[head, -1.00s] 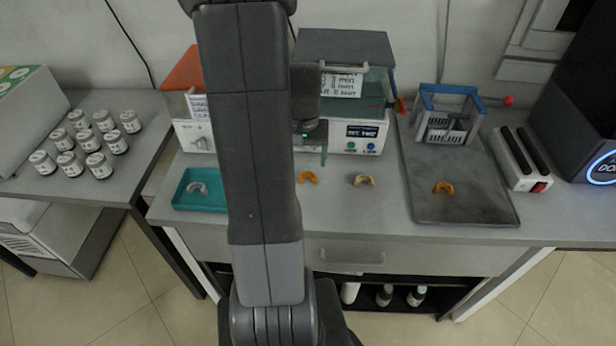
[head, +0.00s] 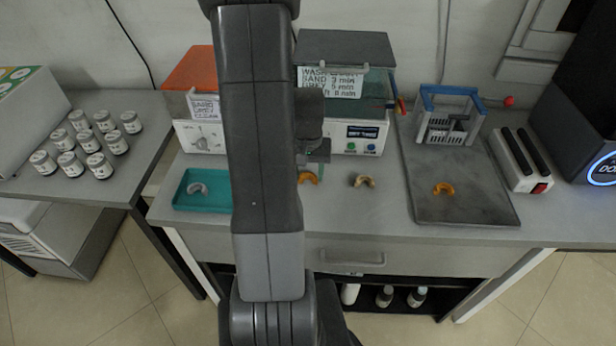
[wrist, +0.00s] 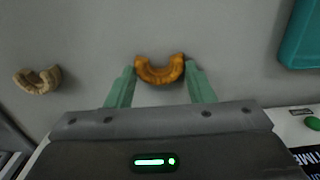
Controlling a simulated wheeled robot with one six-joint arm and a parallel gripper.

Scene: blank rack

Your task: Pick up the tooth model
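An orange tooth model (head: 308,177) lies on the grey table top beside my arm in the head view. In the wrist view the same orange model (wrist: 160,69) shows as a U shape just beyond and between the fingertips. My gripper (wrist: 160,82) is open, with one green finger on each side of the model; whether they touch it is unclear. A beige tooth model (head: 362,181) lies to its right. Another orange model (head: 443,188) lies on the dark grey tray (head: 465,205). A grey-white model (head: 197,188) lies in the teal tray (head: 215,205).
Washing machines with signs (head: 345,85) stand behind the models. A blue-handled basket (head: 447,115) stands on the dark tray, with a white two-slot device (head: 522,160) to its right. Several labelled jars (head: 90,142) stand on the left table. The table's front strip is clear.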

